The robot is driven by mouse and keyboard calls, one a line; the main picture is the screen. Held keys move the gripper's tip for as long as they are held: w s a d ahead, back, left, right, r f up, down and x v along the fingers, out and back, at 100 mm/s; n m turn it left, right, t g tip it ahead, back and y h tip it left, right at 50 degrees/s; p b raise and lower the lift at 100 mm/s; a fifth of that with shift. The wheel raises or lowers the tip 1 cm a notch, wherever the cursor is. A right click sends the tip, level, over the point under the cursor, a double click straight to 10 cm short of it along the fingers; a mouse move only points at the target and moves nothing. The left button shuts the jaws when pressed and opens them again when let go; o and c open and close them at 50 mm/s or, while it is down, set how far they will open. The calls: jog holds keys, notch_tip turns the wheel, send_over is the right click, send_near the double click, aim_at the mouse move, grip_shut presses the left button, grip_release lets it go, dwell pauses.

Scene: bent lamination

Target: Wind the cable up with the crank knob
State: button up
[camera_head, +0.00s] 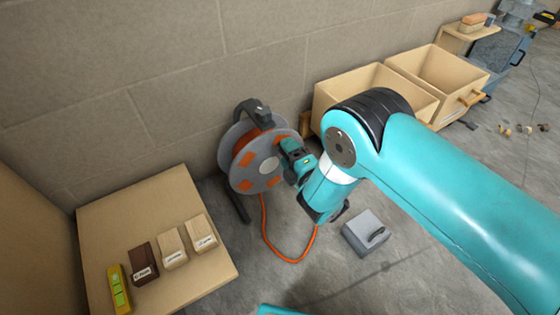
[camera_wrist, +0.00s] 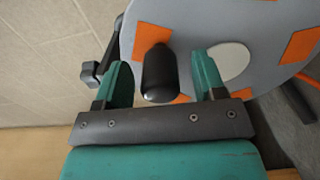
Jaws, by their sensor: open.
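The cable reel (camera_head: 258,160) stands on the floor against the block wall, with a grey disc face, orange patches and a dark frame. Its orange cable (camera_head: 268,235) hangs from the reel and curves over the floor. The black crank knob (camera_wrist: 158,74) sticks out of the reel's disc (camera_wrist: 210,25) in the wrist view. My gripper (camera_wrist: 158,82) is open, with one teal finger on each side of the knob and a gap visible on both sides. In the head view my gripper (camera_head: 290,160) is at the right side of the disc and hides the knob.
A low wooden table (camera_head: 150,225) at left holds several labelled wood blocks and a yellow-green level (camera_head: 119,288). Open wooden crates (camera_head: 440,68) stand along the wall at right. A grey box (camera_head: 365,234) with a dark handle sits on the floor below my arm.

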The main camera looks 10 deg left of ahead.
jog(key=shift+r, duration=0.1)
jog(key=s+d+r+p, duration=0.1)
jog(key=s+d+p, duration=0.4)
jog(key=p, duration=0.2)
jog(key=shift+r+p, duration=0.35)
jog(key=shift+r, duration=0.05)
dwell(0.4)
